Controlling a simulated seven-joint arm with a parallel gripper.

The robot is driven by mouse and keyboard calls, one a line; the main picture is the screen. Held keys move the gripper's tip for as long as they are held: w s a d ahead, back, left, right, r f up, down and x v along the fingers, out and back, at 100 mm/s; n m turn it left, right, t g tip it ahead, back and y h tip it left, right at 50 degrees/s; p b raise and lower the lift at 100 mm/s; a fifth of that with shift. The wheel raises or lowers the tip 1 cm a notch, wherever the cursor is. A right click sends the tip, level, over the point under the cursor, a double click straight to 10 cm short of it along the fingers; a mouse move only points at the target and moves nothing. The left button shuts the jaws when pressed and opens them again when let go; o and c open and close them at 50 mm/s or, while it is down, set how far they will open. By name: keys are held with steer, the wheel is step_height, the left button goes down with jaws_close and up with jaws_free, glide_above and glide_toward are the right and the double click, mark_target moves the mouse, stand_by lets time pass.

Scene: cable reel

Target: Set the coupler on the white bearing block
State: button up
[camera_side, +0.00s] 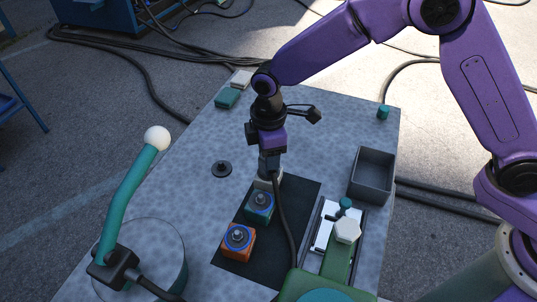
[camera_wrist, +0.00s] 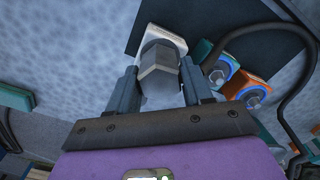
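The coupler (camera_wrist: 158,72) is a grey hexagonal piece between the two fingers of my gripper (camera_wrist: 160,85) in the wrist view. The fingers touch it on both sides, so my gripper is shut on it. The white bearing block (camera_wrist: 160,34) lies just behind the coupler and is partly hidden by it. In the side view, my gripper (camera_side: 267,168) points down over the white bearing block (camera_side: 264,184) at the back of the black mat. Whether the coupler touches the block or hovers just above it, I cannot tell.
A teal block (camera_side: 259,208) and an orange block (camera_side: 238,243) stand in front on the black mat (camera_side: 299,190). A black cable (camera_side: 280,213) passes close to the right. A grey bin (camera_side: 372,176) and a hexagon-topped green fixture (camera_side: 340,262) stand right.

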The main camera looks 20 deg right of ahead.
steer(key=o, duration=0.4)
steer(key=shift+c, duration=0.2)
steer(key=shift+r, duration=0.15)
step_height(320, 180, up, 17)
